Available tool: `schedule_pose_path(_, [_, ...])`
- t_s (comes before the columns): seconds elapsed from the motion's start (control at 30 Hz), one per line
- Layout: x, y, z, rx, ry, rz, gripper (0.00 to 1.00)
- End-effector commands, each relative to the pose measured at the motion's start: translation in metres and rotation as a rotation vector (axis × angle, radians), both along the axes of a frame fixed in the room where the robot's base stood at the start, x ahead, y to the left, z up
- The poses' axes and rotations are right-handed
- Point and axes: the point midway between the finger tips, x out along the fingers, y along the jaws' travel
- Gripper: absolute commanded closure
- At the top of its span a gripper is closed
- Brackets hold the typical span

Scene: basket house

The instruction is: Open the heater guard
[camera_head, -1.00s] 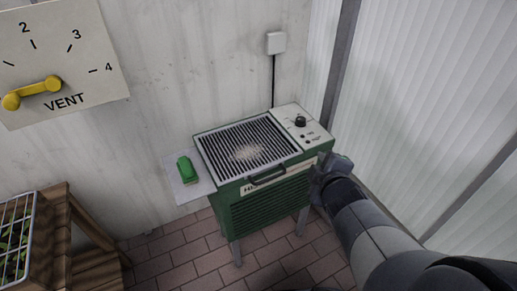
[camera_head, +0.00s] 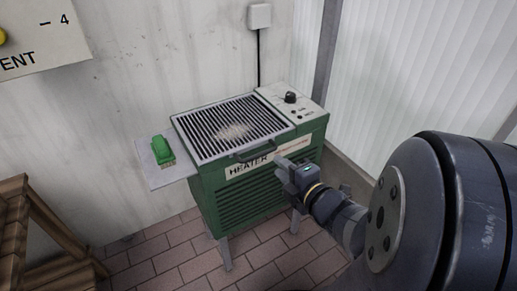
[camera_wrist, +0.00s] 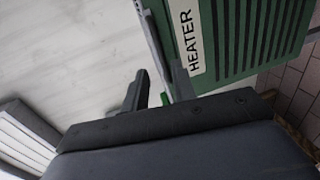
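The heater (camera_head: 245,190) is a green box on legs, with its name plate also showing in the wrist view (camera_wrist: 186,38). Its guard (camera_head: 200,140), a grille of dark bars in a pale frame, lies flat on top and is closed. A dark handle (camera_head: 252,152) is on the guard's front edge. My gripper (camera_head: 283,164) is at the heater's front, right of the handle and just below the top edge. In the wrist view the two fingers (camera_wrist: 157,84) stand apart with nothing seen between them. The handle is not clearly visible in the wrist view.
A control panel with a black knob (camera_head: 290,97) is right of the guard. A green brush (camera_head: 162,151) lies on a side shelf (camera_head: 155,176) at the left. A wooden bench (camera_head: 40,235) stands lower left. A ribbed translucent wall (camera_head: 420,70) is at the right.

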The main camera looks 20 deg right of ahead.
Motion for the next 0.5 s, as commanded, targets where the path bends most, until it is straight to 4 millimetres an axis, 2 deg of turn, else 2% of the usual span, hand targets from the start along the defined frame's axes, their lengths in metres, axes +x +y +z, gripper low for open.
schedule_pose_path(0.5, [0.072, 0.02, -0.018, 0.002, 0.002, 0.002, 0.74])
